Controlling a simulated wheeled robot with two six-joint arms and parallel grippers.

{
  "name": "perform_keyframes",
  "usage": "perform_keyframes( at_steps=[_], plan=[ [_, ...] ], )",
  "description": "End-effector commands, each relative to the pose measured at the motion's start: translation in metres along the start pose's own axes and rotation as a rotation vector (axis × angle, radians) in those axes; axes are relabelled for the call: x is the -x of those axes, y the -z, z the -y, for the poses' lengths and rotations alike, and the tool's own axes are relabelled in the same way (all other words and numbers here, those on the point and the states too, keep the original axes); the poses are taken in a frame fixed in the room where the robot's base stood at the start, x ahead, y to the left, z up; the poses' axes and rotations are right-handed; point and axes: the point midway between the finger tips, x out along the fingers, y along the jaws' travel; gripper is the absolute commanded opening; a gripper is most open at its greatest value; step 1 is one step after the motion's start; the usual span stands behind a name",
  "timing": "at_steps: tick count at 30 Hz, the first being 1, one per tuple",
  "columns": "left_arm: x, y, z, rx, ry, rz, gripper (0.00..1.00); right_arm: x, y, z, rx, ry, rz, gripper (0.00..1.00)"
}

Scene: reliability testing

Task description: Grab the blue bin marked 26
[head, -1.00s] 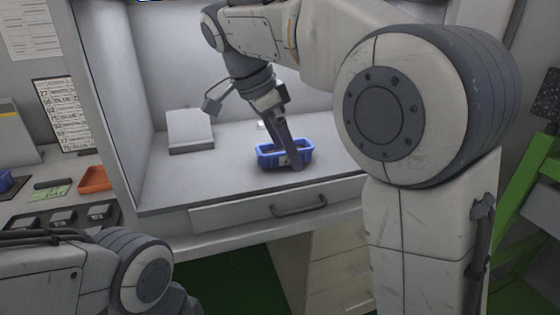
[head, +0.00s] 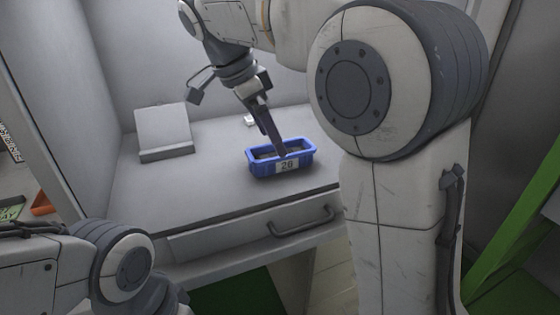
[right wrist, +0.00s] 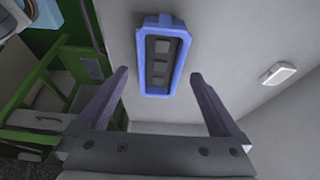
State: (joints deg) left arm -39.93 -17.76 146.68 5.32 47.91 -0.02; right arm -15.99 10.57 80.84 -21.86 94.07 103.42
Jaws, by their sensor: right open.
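The blue bin (head: 262,170) stands upright on the grey worktop, its white label reading 26 facing the front. In the right wrist view, the bin (right wrist: 145,60) lies beyond and between the two spread fingertips (right wrist: 160,75), with dark items inside. The right gripper is open and holds nothing; whether a finger touches the rim I cannot tell. Only part of my left arm shows at the lower left; its gripper is out of view.
A grey wedge-shaped box (head: 163,133) stands at the worktop's back left. A small white object (head: 250,120) lies behind the bin. A drawer with a handle (head: 300,222) is below the front edge. The worktop left of the bin is clear. A green frame (head: 515,235) stands at right.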

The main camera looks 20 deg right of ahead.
Motion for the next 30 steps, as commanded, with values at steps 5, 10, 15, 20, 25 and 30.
perform_keyframes(
  at_steps=[5,10,15,20,25,30],
  plan=[
    [-0.014,-0.001,0.001,0.0,0.0,0.0,0.6,-0.022,0.0,0.0,-0.002,-0.001,0.0,1.0],
    [-0.027,-0.002,0.002,0.0,0.0,0.0,0.6,-0.048,0.001,0.0,-0.003,0.0,0.0,1.0],
    [-0.027,-0.002,0.002,0.0,0.0,0.0,0.6,-0.052,0.002,0.0,-0.001,0.001,0.0,1.0],
    [-0.027,-0.001,0.002,0.0,0.0,0.0,0.6,-0.051,0.002,0.001,-0.001,0.001,0.0,0.81],
    [-0.027,-0.001,0.002,0.0,0.0,0.0,0.6,-0.051,0.002,0.001,-0.001,0.001,0.0,0.16],
    [-0.027,-0.001,0.002,0.0,0.0,0.0,0.6,-0.051,0.002,0.001,-0.002,0.001,0.0,0.0]
  ],
)
